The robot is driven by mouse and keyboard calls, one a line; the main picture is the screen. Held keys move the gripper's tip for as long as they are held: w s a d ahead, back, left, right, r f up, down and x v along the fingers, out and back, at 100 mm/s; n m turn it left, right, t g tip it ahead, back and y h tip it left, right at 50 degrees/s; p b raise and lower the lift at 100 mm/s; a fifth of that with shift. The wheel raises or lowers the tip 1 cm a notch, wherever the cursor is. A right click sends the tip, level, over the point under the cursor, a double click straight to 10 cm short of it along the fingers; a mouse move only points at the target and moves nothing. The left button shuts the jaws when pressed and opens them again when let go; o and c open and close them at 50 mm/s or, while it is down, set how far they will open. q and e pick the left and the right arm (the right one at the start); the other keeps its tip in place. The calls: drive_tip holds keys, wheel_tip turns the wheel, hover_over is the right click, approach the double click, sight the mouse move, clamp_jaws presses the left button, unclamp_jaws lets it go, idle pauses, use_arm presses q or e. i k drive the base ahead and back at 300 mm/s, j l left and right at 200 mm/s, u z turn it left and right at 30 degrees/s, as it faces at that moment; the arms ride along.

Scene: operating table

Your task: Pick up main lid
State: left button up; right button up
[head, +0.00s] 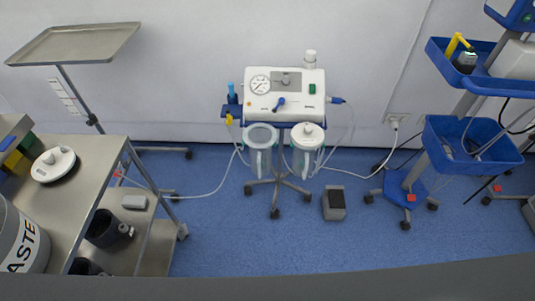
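A white round lid (53,164) with small raised ports lies flat on the top of the steel trolley (92,190) at the left. A similar white lid (308,133) sits on the right canister (305,163) of the suction unit. The left canister (261,160) appears open at its top. Which lid is called the main one cannot be told from the picture. Neither of my grippers is in view.
The white suction unit (285,92) stands on a wheeled stand by the wall. A waste bin (22,240) is at the lower left. A steel tray stand (75,43) rises behind the trolley. A pedal (334,203) and hoses lie on the blue floor.

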sight(55, 163)
drive_tip(key=u, duration=1.6)
